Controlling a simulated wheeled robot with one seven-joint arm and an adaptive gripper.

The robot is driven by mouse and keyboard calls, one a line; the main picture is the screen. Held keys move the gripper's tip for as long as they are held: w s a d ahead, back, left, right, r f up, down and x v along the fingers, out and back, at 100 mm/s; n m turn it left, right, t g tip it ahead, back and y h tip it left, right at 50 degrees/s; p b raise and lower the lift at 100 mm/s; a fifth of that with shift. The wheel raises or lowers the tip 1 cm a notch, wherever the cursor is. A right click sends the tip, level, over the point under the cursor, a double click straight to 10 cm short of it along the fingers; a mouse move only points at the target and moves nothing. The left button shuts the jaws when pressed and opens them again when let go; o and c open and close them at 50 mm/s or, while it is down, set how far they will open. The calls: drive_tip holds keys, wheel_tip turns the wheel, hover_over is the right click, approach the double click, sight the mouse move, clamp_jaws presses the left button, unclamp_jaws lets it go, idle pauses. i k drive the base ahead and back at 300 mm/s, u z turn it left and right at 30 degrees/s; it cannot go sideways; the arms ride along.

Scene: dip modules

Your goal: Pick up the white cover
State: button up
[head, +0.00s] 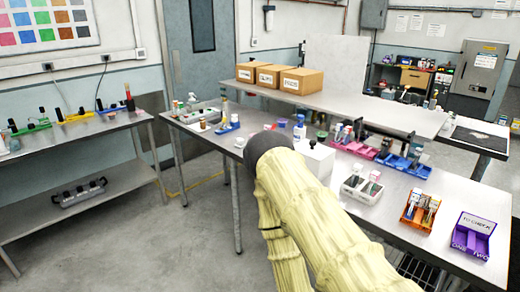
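A white box-shaped piece with a small black knob on top, which may be the white cover (316,160), stands on the metal table behind my arm. My arm, in a pale yellow sleeve with a dark grey joint, hides its left and lower part. Small white round items, such as one on the table's left part (240,142), also show; I cannot tell whether any is a cover. My gripper is not in view.
The metal table (391,229) also holds a white two-slot holder (361,190), an orange rack (420,207), a purple box (471,236) and blue racks (403,165). A raised shelf (345,108) with cardboard boxes (303,81) overhangs its back. Another bench (82,132) stands left.

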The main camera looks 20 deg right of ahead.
sight(320, 159)
drive_tip(key=u, duration=0.15)
drive_tip(key=i, duration=0.8)
drive_tip(key=z, duration=0.75)
drive_tip(key=i, duration=0.6)
drive_tip(key=z, duration=0.5)
